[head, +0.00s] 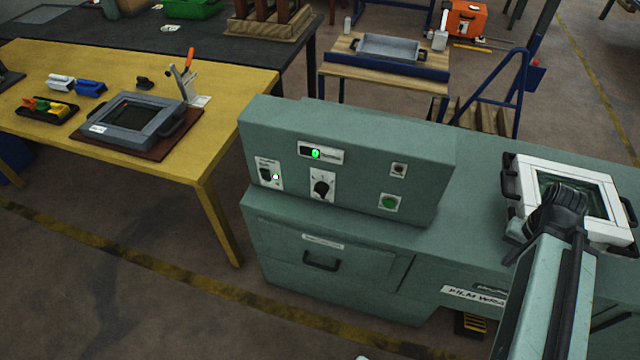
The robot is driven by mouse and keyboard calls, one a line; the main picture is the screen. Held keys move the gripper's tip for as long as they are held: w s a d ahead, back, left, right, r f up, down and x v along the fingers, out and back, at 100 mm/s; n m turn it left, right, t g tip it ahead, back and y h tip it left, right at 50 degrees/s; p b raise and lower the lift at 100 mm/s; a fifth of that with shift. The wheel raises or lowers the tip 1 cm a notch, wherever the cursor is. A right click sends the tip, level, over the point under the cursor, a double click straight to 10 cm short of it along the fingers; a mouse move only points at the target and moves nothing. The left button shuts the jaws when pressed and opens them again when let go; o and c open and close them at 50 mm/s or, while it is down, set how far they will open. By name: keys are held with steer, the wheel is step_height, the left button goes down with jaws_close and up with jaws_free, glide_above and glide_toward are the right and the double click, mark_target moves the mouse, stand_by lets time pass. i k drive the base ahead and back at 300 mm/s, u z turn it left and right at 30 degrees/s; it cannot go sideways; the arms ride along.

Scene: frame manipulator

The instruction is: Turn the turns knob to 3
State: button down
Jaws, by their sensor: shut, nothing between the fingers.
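The dark turns knob (321,188) sits on a white plate with marks on the front of the green control box, and its white pointer line is too small to read. Above it a small display (321,153) glows green with one digit, which looks like 0 but is hard to read. My gripper (558,200), black, is at the right over a white frame, well apart from the knob. It is shut and empty; its fingertips are hard to make out.
The white frame (520,172) with dark handles lies on the green bench. A yellow table (215,125) stands left. Floor in front is clear.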

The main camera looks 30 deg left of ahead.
mark_target(321, 189)
steer(key=u, duration=0.05)
steer(key=k, duration=1.3)
steer(key=u, duration=1)
steer(key=i, duration=1)
steer(key=u, duration=0.05)
steer(key=k, duration=0.5)
steer(key=u, duration=0.1)
steer(key=i, duration=0.4)
steer(key=z, duration=0.15)
